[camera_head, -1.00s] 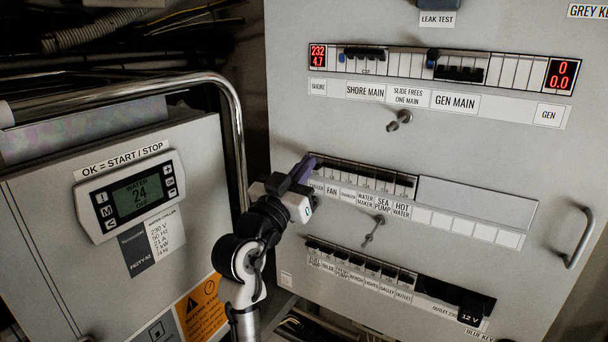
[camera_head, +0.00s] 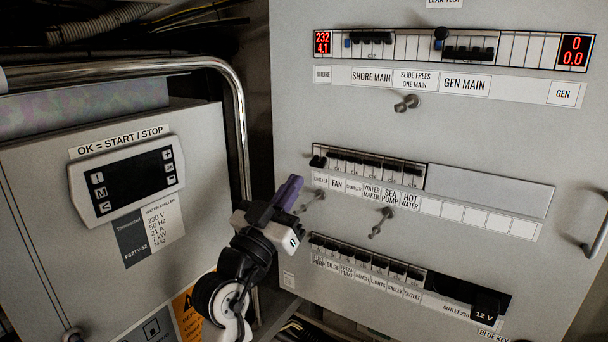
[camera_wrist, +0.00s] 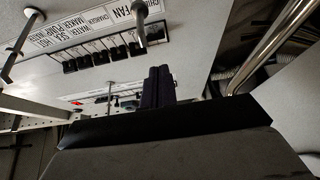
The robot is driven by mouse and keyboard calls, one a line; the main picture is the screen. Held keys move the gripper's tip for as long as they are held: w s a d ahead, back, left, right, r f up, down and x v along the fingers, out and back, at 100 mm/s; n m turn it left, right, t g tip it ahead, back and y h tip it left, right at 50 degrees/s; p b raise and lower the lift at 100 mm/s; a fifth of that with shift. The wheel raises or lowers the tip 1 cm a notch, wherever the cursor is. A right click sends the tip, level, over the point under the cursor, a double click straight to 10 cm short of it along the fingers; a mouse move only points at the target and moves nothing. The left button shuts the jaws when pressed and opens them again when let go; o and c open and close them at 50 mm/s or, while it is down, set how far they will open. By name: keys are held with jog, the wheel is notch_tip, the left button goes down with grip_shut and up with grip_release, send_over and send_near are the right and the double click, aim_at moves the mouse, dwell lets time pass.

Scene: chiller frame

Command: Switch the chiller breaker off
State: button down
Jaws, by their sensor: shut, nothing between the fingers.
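The chiller breaker (camera_head: 317,162) is the leftmost black lever in the middle breaker row. Its lever sits lower and stands out more than its neighbours, pointing down. My gripper (camera_head: 289,191) is shut and empty, its purple fingers below and left of the chiller breaker, apart from it. In the wrist view the dark shut fingers (camera_wrist: 157,86) point toward the panel, with nothing between them. The chiller control unit (camera_head: 129,180) at the left has a dark, blank display.
Metal knobs stick out below the middle row, one (camera_head: 313,200) close to my fingers and another (camera_head: 381,222) further right. The lower breaker row (camera_head: 370,262) lies beneath. A bent chrome rail (camera_head: 241,120) stands left of the panel. The upper row (camera_head: 455,47) holds the mains.

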jog(key=b+v, duration=0.1)
jog(key=v, duration=0.6)
jog(key=shift+s+a, duration=0.1)
jog(key=shift+s, duration=0.05)
